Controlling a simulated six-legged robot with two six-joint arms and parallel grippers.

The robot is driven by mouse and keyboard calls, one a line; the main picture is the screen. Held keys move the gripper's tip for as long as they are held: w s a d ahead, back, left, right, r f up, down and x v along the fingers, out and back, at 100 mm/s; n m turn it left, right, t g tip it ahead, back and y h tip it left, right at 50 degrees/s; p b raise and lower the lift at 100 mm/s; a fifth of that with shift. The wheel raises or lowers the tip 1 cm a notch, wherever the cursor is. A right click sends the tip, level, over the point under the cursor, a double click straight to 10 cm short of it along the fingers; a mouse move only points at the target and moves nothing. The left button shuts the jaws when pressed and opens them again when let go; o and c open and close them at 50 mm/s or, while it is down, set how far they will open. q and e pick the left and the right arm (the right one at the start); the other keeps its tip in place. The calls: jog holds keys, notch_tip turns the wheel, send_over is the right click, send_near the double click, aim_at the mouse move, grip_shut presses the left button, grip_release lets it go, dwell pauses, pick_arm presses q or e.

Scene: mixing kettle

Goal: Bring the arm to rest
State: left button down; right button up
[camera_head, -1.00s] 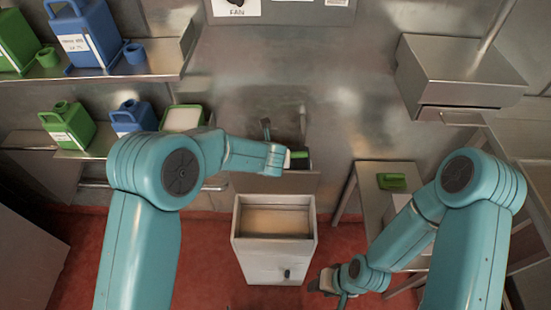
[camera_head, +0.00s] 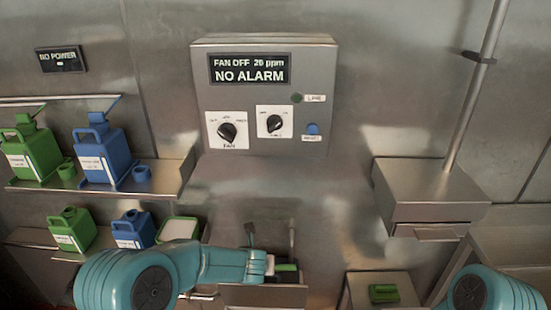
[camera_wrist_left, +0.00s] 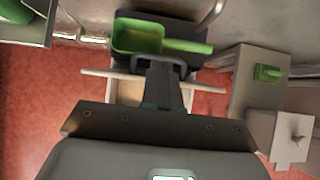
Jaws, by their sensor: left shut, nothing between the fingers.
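My left arm comes in from the lower left of the head view. Its gripper (camera_head: 270,265) is at the wall fixture below the control box, close to a green scoop (camera_head: 286,268). In the left wrist view the gripper (camera_wrist_left: 166,75) is shut and empty, pointing toward the green scoop (camera_wrist_left: 140,38), which lies in a dark holder. I cannot tell whether the fingers touch the holder. Only the elbow of my right arm shows at the lower right; its gripper is out of view.
The control box (camera_head: 265,100) reads "FAN OFF 26 ppm, NO ALARM". Shelves at left hold green (camera_head: 32,150) and blue jugs (camera_head: 100,150). A steel box (camera_head: 430,190) juts out at right. A green item (camera_head: 384,293) lies on a stand below it.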

pick_arm(q)
jog(key=s+a+f+g+y, duration=0.1)
jog(key=s+a+f, duration=0.2)
jog(key=a+f, duration=0.15)
jog(key=s+a+f+g, duration=0.1)
jog(key=s+a+f, duration=0.25)
jog(key=a, duration=0.25)
jog(key=s+a+f+m+g, duration=0.2)
jog(key=s+f+m, duration=0.5)
jog(key=s+m, duration=0.3)
jog(key=s+d+m+g+h, duration=0.1)
jog(key=s+d+m+h, duration=0.1)
jog(key=s+m, duration=0.6)
jog(key=s+d+m+g+h, duration=0.2)
jog(key=s+d+m, duration=0.2)
jog(key=s+m, duration=0.5)
jog(key=m, duration=0.6)
jog(key=shift+d+f+m+h, duration=0.25)
jog(key=shift+m+h, duration=0.15)
